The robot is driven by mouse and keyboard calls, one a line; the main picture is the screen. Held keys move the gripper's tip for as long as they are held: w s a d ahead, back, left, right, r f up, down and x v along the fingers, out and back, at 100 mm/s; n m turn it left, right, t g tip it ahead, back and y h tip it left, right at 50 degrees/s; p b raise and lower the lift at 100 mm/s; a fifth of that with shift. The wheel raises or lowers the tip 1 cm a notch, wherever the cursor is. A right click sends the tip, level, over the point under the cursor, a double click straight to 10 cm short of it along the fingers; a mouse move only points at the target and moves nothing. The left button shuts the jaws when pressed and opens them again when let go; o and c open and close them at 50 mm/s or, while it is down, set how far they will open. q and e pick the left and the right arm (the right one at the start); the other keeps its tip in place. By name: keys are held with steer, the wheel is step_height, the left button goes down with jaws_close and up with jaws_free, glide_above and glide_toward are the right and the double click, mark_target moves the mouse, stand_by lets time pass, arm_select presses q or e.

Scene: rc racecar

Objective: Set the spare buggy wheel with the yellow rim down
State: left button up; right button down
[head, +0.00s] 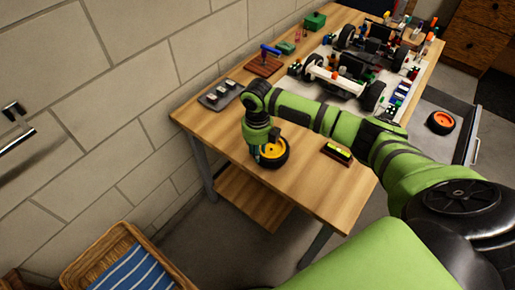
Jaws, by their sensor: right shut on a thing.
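The spare buggy wheel (273,153), a black tyre with a yellow rim, is at the near left part of the wooden workbench. My right gripper (264,149) reaches down to it from above and is shut on it. The gripper covers the wheel's left side. I cannot tell whether the wheel touches the bench top or is just above it. My left gripper is not in view.
A buggy chassis (352,75) with wheels sits on a white mat at the back. A small level (338,153) lies right of the wheel. A grey tray (220,95) is left. An orange-rimmed wheel (440,122) lies in an open drawer. A basket (125,262) stands below.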

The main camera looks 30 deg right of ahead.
steer(key=shift+f, duration=0.2)
steer(key=c, duration=1)
jaws_free()
steer(key=shift+f, duration=0.1)
